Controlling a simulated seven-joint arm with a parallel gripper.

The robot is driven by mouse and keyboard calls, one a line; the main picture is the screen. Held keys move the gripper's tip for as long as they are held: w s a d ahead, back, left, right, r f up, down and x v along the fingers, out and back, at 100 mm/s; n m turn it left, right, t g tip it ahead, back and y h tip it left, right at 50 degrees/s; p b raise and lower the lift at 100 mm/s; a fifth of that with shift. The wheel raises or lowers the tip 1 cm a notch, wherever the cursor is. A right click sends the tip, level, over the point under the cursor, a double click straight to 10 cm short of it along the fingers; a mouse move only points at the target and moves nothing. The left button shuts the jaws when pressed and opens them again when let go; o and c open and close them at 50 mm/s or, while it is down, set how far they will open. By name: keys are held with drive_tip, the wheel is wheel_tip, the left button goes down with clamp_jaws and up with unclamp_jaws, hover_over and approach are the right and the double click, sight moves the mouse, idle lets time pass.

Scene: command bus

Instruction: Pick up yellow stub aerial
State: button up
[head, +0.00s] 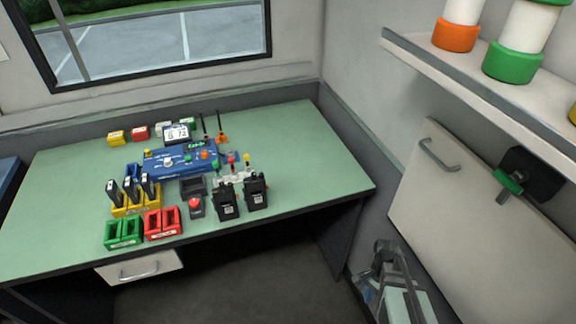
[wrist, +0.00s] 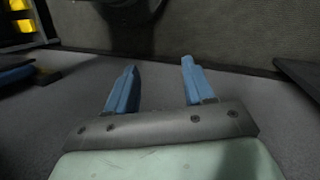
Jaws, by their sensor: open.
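A small yellow-tipped stub aerial (head: 247,159) stands upright in a pale rack (head: 233,178) on the green table, at the right end of a row with a red-tipped (head: 231,158) and a green-tipped one (head: 215,164). Its lower part is hard to make out. My gripper (wrist: 156,82) shows in the wrist view with its two blue fingers apart and nothing between them. It points at dark grey surfaces, and the aerial is not in that view. My arm shows at the lower right of the head view, well away from the aerial.
Two black radios (head: 241,196) stand just in front of the rack. Yellow, green and red holders (head: 163,223) fill the front left. The table's right side (head: 315,165) is clear.

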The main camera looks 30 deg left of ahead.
drive_tip(key=w+a+r+m+t, duration=0.1)
drive_tip(key=w+a+r+m, duration=0.1)
drive_tip(key=w+a+r, duration=0.3)
drive_tip(key=w+a+r+m, duration=0.2)
drive_tip(key=a+r, duration=0.4)
drive_tip(key=r, duration=0.2)
wheel_tip(320, 180, up, 30)
drive_tip(key=t+y, duration=0.2)
drive_tip(key=t, duration=0.2)
hover_over(247, 159)
drive_tip(key=f, duration=1.3)
drive_tip(key=shift+w+a+f, duration=0.2)
drive_tip(key=shift+w+a, duration=0.15)
clamp_jaws()
